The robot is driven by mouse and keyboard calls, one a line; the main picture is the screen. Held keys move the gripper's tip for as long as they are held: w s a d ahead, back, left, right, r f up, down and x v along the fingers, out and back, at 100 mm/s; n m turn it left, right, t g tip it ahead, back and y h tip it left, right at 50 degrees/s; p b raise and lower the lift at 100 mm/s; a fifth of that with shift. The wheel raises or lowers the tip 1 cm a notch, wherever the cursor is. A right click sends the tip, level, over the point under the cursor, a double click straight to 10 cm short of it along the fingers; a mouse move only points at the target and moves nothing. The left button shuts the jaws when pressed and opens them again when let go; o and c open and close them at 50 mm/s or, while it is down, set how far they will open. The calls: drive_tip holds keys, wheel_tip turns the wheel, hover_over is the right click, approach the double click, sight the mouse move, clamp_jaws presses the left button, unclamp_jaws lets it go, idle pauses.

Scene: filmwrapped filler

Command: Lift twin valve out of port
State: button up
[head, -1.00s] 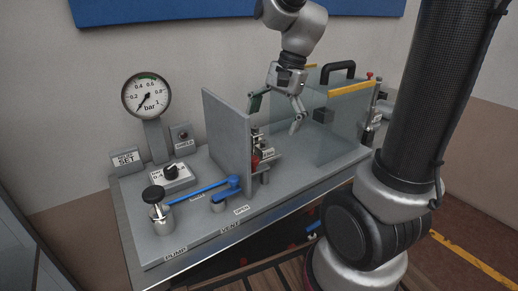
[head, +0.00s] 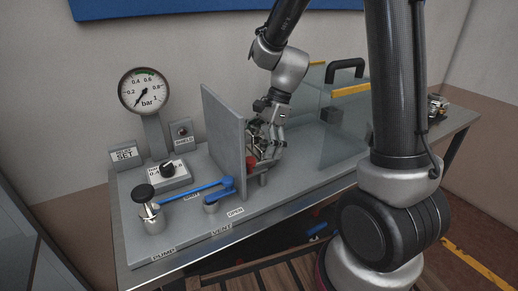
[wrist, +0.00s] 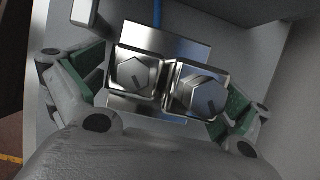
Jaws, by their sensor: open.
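The twin valve (wrist: 165,78) shows in the wrist view as two shiny square metal blocks side by side with hexagonal tops. A shiny metal plate lies behind or under them. My gripper (wrist: 165,92) is open, with one green-padded finger on each side of the blocks. I cannot tell whether either finger touches them. In the head view my gripper (head: 266,138) is low over the bench beside the upright grey panel and largely hides the valve. The port is hidden beneath the valve. A red part (head: 251,162) shows just below the fingers.
The grey panel (head: 224,140) stands close to the left of my gripper. A clear shield (head: 343,130) with a yellow edge and black handle stands to the right. A blue lever (head: 195,190), pump knob (head: 144,195) and pressure gauge (head: 145,92) are on the left.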

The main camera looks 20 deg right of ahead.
drive_tip(key=shift+a+f, duration=0.2)
drive_tip(key=shift+f, duration=0.35)
drive_tip(key=shift+s, duration=0.1)
drive_tip(key=c, duration=1.5)
